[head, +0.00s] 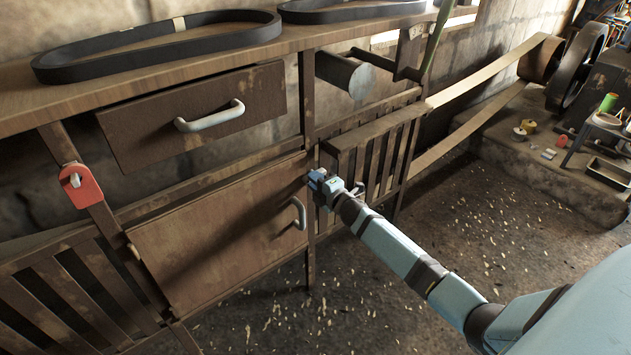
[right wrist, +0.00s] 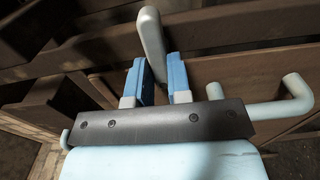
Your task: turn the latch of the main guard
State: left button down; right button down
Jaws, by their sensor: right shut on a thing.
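My right gripper (head: 318,178) is at the post between the cupboard door and the slatted wooden guard (head: 378,150). In the right wrist view its blue fingers (right wrist: 160,78) are shut on a pale grey lever, which I take to be the latch (right wrist: 150,38). The lever stands up past the fingertips, slightly tilted. In the head view the gripper hides the latch. My left gripper is not in view.
A drawer (head: 240,90) is above. A red tag (head: 82,186) hangs at left. Black belts (head: 160,45) lie on the top. Floor in front is open.

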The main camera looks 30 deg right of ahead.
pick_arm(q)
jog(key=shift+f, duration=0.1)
pick_arm(e)
jog(key=c, duration=1.1)
grip_release()
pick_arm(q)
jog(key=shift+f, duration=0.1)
pick_arm(e)
jog(key=shift+o, duration=0.2)
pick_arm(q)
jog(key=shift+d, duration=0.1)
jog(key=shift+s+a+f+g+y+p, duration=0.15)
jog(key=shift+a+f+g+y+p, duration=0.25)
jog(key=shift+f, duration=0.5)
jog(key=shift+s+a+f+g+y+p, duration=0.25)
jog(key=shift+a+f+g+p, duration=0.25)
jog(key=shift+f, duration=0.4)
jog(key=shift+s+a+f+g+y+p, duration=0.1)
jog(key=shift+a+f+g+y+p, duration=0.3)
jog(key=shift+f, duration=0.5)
pick_arm(e)
jog(key=s+d, duration=0.1)
jog(key=s, duration=1.2)
jog(key=shift+s, duration=0.4)
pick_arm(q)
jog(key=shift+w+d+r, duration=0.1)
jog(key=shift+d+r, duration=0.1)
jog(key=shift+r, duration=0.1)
